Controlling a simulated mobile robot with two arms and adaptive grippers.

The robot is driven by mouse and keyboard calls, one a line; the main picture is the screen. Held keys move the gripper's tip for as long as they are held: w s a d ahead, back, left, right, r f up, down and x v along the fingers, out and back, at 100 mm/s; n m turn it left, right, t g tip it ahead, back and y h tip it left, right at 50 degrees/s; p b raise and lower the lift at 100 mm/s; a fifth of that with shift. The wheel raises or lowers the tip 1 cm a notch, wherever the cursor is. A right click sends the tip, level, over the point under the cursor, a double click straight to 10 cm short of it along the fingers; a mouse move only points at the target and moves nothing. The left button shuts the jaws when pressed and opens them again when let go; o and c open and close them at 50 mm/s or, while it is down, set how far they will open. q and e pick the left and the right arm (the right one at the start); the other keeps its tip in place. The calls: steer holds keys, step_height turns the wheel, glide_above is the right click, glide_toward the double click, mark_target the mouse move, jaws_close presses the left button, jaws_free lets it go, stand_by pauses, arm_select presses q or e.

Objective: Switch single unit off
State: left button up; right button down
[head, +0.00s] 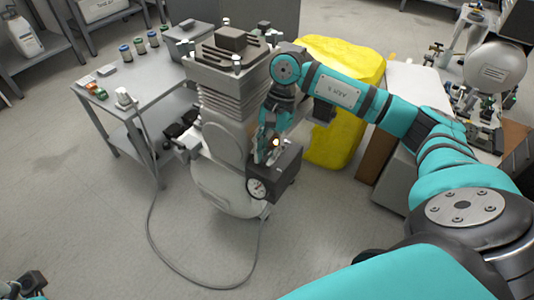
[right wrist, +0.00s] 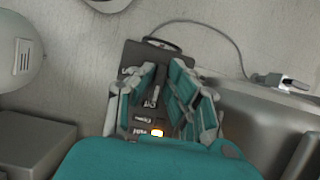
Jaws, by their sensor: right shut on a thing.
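The dental compressor unit (head: 228,110) stands on the floor in the middle of the head view, with a ribbed grey body and a rounded tank. Its dark control box (head: 284,170) carries a round gauge (head: 257,188) on the front. My right gripper (head: 266,155) reaches down onto the box. In the right wrist view its fingers (right wrist: 160,92) straddle the dark switch (right wrist: 152,97) on the labelled panel and are shut on it. An orange lamp (right wrist: 157,132) glows beside the switch. Part of my left gripper (head: 30,284) shows at the bottom left corner; its fingers are unclear.
A grey table (head: 155,88) with several small jars stands left of the unit. A yellow covered object (head: 343,95) stands close behind on the right. A cable (head: 152,235) loops over the floor in front. The floor at front left is otherwise clear.

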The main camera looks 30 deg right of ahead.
stand_by(0.5)
steer(key=c, duration=1.3)
jaws_free()
steer(key=shift+c, duration=0.2)
steer(key=shift+d+r, duration=0.1)
steer(key=v, duration=1.1)
steer(key=shift+r, duration=0.4)
steer(key=shift+w+d, duration=0.1)
